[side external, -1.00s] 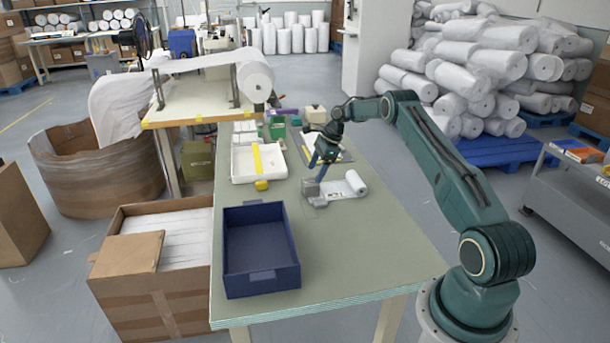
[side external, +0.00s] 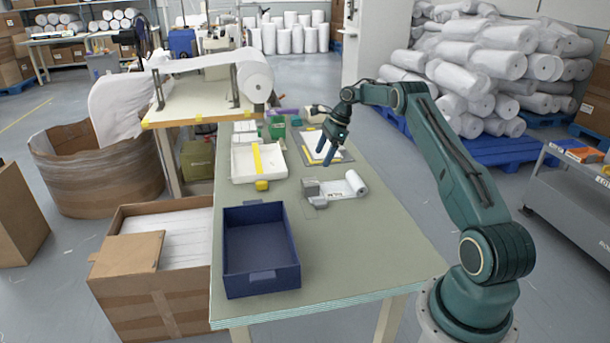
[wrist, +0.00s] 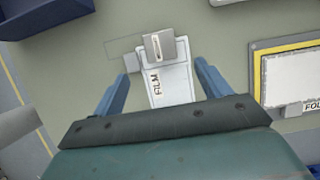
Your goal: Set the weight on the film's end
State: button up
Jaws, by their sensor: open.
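The grey block-shaped weight (side external: 310,187) sits at the left end of the white film (side external: 338,190), whose roll (side external: 356,183) is at the right. In the wrist view the weight (wrist: 160,46) rests across the end of the film strip (wrist: 172,90), beyond the printed word FILM. The film's edge under the weight is hidden. My gripper (side external: 325,158) is open and empty, raised above the table behind the film. In the wrist view its blue fingers stand wide apart, one on each side of the strip, clear of the weight.
A blue bin (side external: 262,285) stands at the table's front left. A white tray (side external: 240,165) with a yellow strip and a yellow item (side external: 262,185) lie left of the film. A grey board with sheets (side external: 325,146) lies behind. The table's front right (side external: 360,250) is clear.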

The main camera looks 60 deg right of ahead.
jog(key=a+r+n+h, duration=0.1)
jog(key=a+r+n, duration=0.9)
jog(key=a+r, duration=0.95)
jog(key=s+a+r+n+t+h, duration=0.1)
jog(key=s+a+r+n, duration=0.55)
jog(key=s+a, duration=0.35)
jog(key=s+a+f+n, duration=0.1)
jog(key=s+a+n, duration=0.2)
jog(key=s, duration=0.4)
jog(key=s+a+f+n+t, duration=0.1)
jog(key=s+n, duration=0.3)
jog(key=s, duration=0.4)
jog(key=s+a+f+n+h, duration=0.1)
jog(key=s+a+n, duration=0.2)
jog(key=s, duration=0.5)
jog(key=shift+a+f, duration=0.4)
jog(key=shift+a, duration=0.4)
